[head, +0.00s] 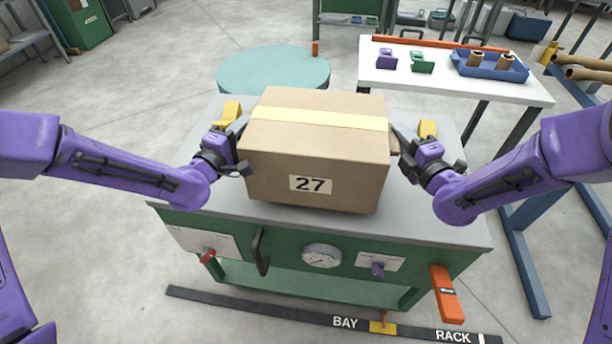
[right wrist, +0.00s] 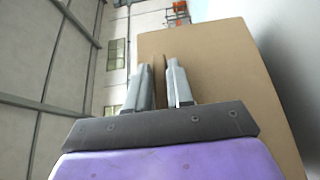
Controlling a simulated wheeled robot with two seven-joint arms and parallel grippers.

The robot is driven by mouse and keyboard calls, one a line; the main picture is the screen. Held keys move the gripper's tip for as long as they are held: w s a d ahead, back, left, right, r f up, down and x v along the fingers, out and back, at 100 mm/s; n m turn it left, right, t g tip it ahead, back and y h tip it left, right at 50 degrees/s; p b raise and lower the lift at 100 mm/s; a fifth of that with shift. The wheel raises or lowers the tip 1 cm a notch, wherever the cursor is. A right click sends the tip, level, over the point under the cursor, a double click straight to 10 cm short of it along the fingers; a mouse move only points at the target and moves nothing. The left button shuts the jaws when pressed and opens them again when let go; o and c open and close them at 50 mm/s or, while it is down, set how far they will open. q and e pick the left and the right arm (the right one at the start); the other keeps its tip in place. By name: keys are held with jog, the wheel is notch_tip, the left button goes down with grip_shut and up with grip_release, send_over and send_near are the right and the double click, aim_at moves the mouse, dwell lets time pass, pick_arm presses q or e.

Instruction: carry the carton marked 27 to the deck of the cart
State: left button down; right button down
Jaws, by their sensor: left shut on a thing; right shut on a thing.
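The brown carton marked 27 (head: 316,150), with a pale tape strip across its top, is upright over the grey top of a green machine (head: 455,228). I cannot tell whether it rests there or hangs just above. My left gripper (head: 238,132) is shut on its left side. My right gripper (head: 402,140) is shut on its right side. The right wrist view shows the right gripper's fingers (right wrist: 166,85) against the carton (right wrist: 220,75), with a thin brown edge between them. Parts of the fingers are hidden in the head view. I cannot identify the cart.
Yellow blocks (head: 230,112) flank the carton. The machine's front has a gauge (head: 322,256) and an orange lever (head: 444,292). A round teal table (head: 272,70) and a white table (head: 455,88) with a blue tray (head: 490,66) stand behind. Floor at left is clear.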

pick_arm(q)
jog(key=shift+s+r, duration=0.1)
jog(key=shift+r, duration=0.35)
pick_arm(e)
jog(key=shift+s+d+r, duration=0.15)
jog(key=shift+d+r, duration=0.05)
jog(key=shift+r, duration=0.15)
pick_arm(q)
jog(key=shift+f, duration=0.15)
pick_arm(e)
jog(key=shift+f, duration=0.1)
